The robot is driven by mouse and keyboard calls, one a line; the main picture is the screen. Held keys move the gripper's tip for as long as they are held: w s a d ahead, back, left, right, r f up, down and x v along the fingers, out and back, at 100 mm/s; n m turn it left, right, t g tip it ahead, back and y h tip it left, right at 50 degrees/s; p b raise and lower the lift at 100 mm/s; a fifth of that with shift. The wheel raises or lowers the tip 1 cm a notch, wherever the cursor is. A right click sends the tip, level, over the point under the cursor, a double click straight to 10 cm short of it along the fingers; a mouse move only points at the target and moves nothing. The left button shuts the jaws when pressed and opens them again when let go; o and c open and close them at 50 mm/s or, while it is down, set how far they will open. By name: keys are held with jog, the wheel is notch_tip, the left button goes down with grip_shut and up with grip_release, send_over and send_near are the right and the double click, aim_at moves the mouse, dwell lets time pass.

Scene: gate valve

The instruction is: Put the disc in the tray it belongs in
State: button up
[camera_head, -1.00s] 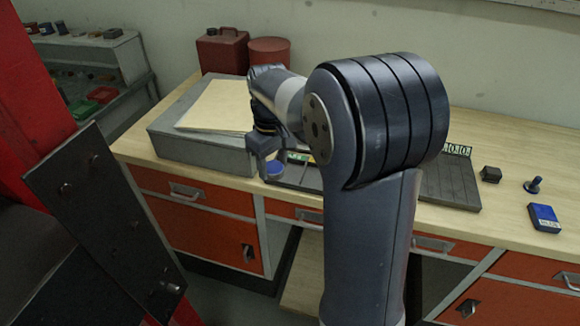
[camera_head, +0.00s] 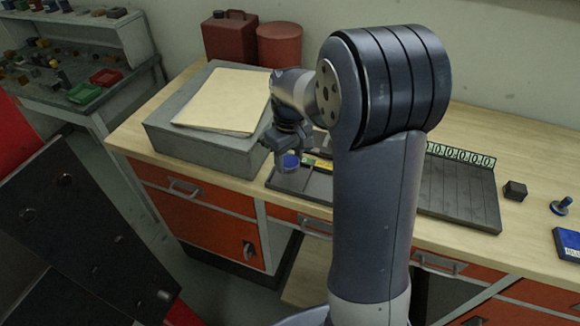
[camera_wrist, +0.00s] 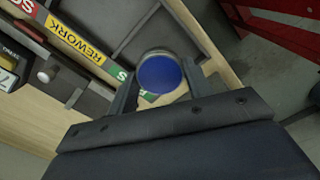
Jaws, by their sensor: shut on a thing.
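The disc (camera_wrist: 160,74) has a round blue face and a pale rim. It sits between the fingers of my gripper (camera_wrist: 160,84), which is shut on it. In the head view the disc (camera_head: 290,161) is held over the left part of a dark tray (camera_head: 286,181). The tray has compartments split by thin walls. In the wrist view a yellow label (camera_wrist: 77,42) reads REWORK, with a red label (camera_wrist: 22,7) at one side and a green label (camera_wrist: 122,74) at the other. The green label is partly hidden by my gripper and the disc.
A grey box (camera_head: 200,151) with a beige folder (camera_head: 222,100) stands left of the tray.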

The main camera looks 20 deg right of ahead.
aim_at(290, 162)
jog(key=shift+f, duration=2)
jog(key=shift+f, duration=0.15)
jog(key=o, duration=1)
jog(key=shift+c, duration=0.2)
notch_tip(290, 162, up, 12)
jog(key=shift+r, duration=0.15)
